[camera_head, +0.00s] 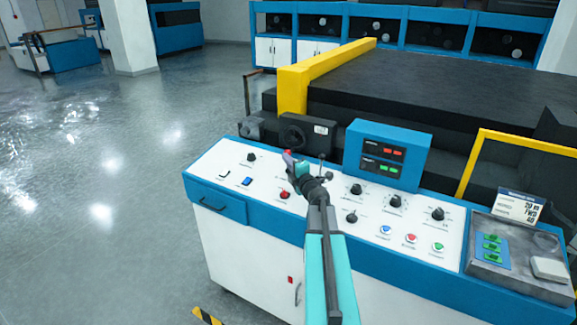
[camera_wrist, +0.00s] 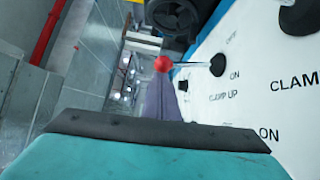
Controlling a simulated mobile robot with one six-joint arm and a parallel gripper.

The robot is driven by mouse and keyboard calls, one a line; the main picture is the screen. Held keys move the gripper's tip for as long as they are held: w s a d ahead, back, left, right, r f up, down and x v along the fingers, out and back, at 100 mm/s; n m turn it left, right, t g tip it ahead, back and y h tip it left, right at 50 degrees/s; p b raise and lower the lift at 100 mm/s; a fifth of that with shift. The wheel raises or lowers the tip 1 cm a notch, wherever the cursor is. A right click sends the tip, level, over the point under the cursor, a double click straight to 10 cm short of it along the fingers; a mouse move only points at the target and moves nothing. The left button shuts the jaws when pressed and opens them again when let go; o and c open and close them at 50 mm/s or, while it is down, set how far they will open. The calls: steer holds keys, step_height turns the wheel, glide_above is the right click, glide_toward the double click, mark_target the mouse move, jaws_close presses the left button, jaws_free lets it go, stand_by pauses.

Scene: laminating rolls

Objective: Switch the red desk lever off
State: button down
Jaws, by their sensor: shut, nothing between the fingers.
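The red lever's ball (camera_wrist: 162,64) shows in the wrist view on a thin silver stem rising from a black base (camera_wrist: 217,65) on the white panel. OFF is printed above the base and ON below it, with CLAMP UP underneath. I cannot tell which way the stem leans. My gripper (camera_wrist: 162,98) is shut and empty, its purple fingertips pointing at the ball and very close to it; contact is unclear. In the head view my gripper (camera_head: 290,160) is above the desk's left part, with a small red spot at its tip that may be the ball.
The white and blue desk (camera_head: 225,160) carries black knobs, a red knob (camera_head: 285,193) and coloured buttons. A blue display box (camera_head: 387,152) stands right of my gripper. A yellow-framed machine (camera_head: 292,90) is behind. Open floor (camera_head: 110,190) lies to the left.

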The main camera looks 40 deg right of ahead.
steer(key=d, duration=0.1)
steer(key=w+d+r, duration=0.1)
steer(key=d+r+p, duration=0.1)
steer(key=d, duration=0.1)
steer(key=shift+w, duration=0.15)
steer(key=shift+d+r, duration=0.15)
steer(key=shift+d, duration=0.05)
stand_by(0.6)
steer(key=shift+a, duration=0.15)
